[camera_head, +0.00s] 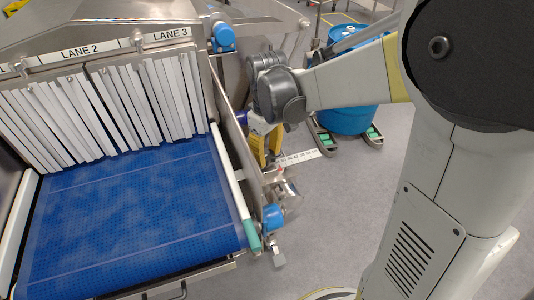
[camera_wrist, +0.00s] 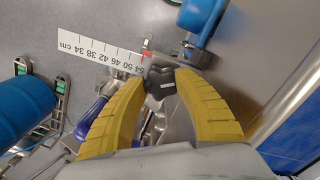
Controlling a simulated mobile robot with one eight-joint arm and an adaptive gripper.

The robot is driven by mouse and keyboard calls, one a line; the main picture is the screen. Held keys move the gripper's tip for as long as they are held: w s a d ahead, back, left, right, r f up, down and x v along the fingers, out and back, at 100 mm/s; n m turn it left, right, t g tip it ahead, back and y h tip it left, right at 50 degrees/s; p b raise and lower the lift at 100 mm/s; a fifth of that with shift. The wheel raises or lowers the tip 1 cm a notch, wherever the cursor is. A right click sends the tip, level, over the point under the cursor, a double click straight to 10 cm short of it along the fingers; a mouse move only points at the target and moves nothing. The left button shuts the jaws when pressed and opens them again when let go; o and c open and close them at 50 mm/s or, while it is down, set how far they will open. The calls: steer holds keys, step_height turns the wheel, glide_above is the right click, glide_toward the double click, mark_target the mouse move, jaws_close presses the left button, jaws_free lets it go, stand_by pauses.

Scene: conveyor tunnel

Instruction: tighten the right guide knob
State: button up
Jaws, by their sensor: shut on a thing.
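The right guide knob (camera_wrist: 160,84) is a small dark lobed knob in the middle of the wrist view. It sits just below the red pointer (camera_wrist: 147,55) at the end of the white centimetre scale (camera_wrist: 95,52). The yellow fingers of my gripper (camera_wrist: 161,78) are closed on it from both sides. In the head view my gripper (camera_head: 264,150) points down beside the right side of the conveyor, and the knob is hidden there. The scale (camera_head: 300,158) sticks out to the right of the fingers.
The blue belt (camera_head: 130,220) lies left of my gripper, with the right guide rail (camera_head: 232,178) along its edge and strip curtains (camera_head: 155,100) behind. A blue-capped fitting (camera_head: 272,217) sits nearer. A blue drum (camera_head: 348,118) stands to the right. Grey floor there is open.

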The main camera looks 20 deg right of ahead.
steer(key=m, duration=0.5)
steer(key=shift+m, duration=0.3)
steer(key=m, duration=1.2)
steer(key=shift+m, duration=0.4)
steer(key=m, duration=0.5)
steer(key=shift+m, duration=0.3)
steer(key=o, duration=1.2)
steer(key=shift+c, duration=0.2)
